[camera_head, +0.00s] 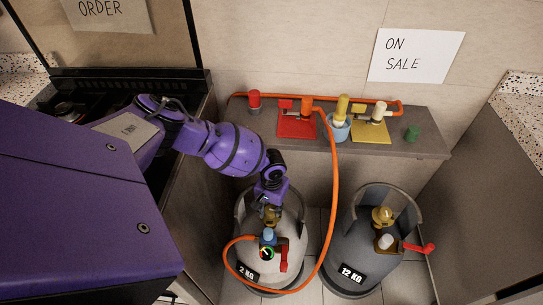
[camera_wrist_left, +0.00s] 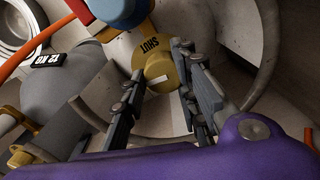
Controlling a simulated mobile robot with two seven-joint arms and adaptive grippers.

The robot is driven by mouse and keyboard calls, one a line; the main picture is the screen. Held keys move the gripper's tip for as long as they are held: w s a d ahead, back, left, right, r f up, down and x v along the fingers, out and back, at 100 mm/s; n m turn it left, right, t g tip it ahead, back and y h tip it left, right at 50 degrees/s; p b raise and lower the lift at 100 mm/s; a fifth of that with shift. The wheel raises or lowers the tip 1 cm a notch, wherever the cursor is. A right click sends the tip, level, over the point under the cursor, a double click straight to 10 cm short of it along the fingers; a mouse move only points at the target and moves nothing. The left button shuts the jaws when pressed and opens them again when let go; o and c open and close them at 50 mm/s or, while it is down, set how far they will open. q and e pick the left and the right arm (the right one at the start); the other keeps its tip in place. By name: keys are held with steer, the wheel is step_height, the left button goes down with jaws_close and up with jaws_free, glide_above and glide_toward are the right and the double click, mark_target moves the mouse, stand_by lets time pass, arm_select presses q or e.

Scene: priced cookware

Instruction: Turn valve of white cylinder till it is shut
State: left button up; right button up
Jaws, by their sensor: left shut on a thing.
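The white cylinder (camera_head: 238,238) with a "2 KG" label stands on the floor at the middle of the head view. Its gold valve knob (camera_head: 271,215) is partly hidden under my left gripper (camera_head: 269,205). In the left wrist view the valve knob (camera_wrist_left: 158,70) shows the word "SHUT" and a pale pointer mark. The two fingers of my left gripper (camera_wrist_left: 163,92) are on either side of the knob, shut on it. A blue fitting (camera_head: 268,236) with a gauge and a red lever sits just in front of the knob. My right gripper is not in view.
A grey cylinder (camera_head: 348,238) marked "12 KG" stands close on the right, with its own gold knob and red lever. An orange hose (camera_head: 334,190) loops from the white cylinder's fitting up to the shelf (camera_head: 425,140). A dark cabinet stands at left.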

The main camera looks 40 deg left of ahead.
mark_target(270, 212)
arm_select(q)
steer(key=m, duration=0.4)
steer(key=shift+s+d, duration=0.15)
steer(key=shift+d, duration=0.25)
steer(key=m, duration=0.3)
steer(key=shift+s+f+m, duration=0.1)
steer(key=shift+s+m, duration=0.05)
steer(key=shift+m, duration=0.25)
steer(key=m+b, duration=0.1)
steer(key=m, duration=0.4)
steer(key=shift+s, duration=0.2)
steer(key=shift+s+a+f+m, duration=0.1)
steer(key=shift+a+m, duration=0.05)
steer(key=shift+m, duration=1.65)
steer(key=shift+s+a, duration=0.1)
steer(key=o, duration=1)
steer(key=shift+o, duration=0.2)
steer(key=shift+w+a, duration=0.15)
steer(key=shift+w, duration=0.1)
step_height(270, 212, up, 12)
